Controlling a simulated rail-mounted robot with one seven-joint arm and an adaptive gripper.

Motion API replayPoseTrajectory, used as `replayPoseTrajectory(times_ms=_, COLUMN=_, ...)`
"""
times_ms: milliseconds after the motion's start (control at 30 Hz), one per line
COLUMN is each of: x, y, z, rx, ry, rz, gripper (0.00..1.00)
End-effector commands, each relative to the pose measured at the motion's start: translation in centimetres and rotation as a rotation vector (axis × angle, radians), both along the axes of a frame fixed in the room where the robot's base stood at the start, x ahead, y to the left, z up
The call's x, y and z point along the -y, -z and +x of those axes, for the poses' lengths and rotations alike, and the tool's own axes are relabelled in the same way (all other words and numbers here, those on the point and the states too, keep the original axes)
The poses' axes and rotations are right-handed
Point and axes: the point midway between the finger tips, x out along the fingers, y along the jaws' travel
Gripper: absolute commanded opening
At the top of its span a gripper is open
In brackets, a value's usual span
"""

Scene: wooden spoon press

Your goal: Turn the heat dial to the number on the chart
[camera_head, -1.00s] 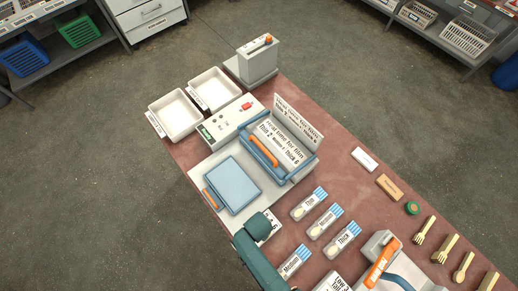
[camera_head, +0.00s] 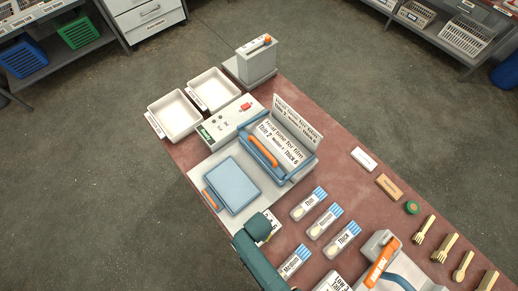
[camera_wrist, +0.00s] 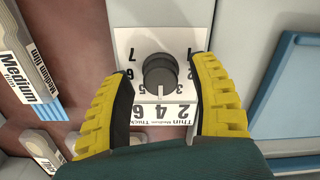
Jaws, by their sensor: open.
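In the wrist view, a round black heat dial (camera_wrist: 160,73) sits on a white plate with numbers around it. A pale mark shows at its lower edge, near the 4 position; the exact setting is hard to read. Just below is a strip (camera_wrist: 160,114) reading Thin 2, Medium 4, Thick 6. My gripper (camera_wrist: 162,68) is open, with one yellow finger on each side of the dial; I cannot tell whether either touches it. In the head view, a chart card (camera_head: 297,118) with heat-time text stands behind the press (camera_head: 264,150). My arm hides the dial there.
A box labelled Medium (camera_head: 291,262) lies close to my arm; several labelled boxes, such as Thick (camera_head: 343,238), lie to its right. A blue plate (camera_head: 232,186) lies left of the press. Two white trays (camera_head: 174,116) stand at the far left end of the table.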

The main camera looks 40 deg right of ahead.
Motion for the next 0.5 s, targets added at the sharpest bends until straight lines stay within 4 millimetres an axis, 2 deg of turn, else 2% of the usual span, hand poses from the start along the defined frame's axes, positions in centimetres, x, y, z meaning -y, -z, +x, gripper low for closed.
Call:
replayPoseTrajectory(times_ms=167, x=0.0, y=-1.3, z=0.1, rx=0.004, ry=0.000, rz=0.000, gripper=0.60)
replayPoseTrajectory(times_ms=500, x=0.0, y=-9.4, z=0.0, rx=0.003, ry=0.000, rz=0.000, gripper=0.60)
